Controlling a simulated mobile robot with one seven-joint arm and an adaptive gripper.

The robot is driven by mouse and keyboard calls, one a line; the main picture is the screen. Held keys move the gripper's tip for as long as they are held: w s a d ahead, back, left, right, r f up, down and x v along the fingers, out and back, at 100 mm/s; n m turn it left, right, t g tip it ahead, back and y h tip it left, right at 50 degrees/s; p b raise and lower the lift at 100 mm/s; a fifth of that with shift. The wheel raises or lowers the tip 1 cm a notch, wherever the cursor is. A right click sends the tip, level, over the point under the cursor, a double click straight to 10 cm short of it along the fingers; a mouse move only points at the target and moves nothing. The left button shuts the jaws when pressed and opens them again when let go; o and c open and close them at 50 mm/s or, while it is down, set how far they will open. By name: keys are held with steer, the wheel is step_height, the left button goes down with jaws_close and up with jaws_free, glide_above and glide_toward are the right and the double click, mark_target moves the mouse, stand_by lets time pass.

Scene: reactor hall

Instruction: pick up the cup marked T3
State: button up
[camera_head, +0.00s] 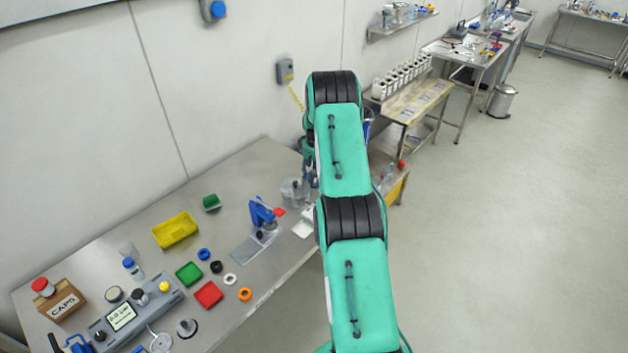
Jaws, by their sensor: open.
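No cup with a readable T3 mark shows in the head view. A row of several small white containers (402,76) stands on a low metal bench along the wall, beyond my arm; any marks on them are too small to read. My green arm reaches up the middle of the picture. Its far end bends down behind the upper link, so my gripper is hidden and I cannot make out its fingers.
The near steel table (218,189) holds a yellow tray (176,230), a blue stand (263,214), a CAPS box (62,300), a grey meter (135,311) and several coloured rings. Clear glassware (293,192) stands close to my arm. The floor (500,220) at right is free.

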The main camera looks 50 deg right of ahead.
stand_by(0.5)
steer(key=c, duration=1.3)
steer(key=shift+r, duration=0.1)
steer(key=shift+r+b, duration=0.3)
steer(key=shift+r, duration=4.65)
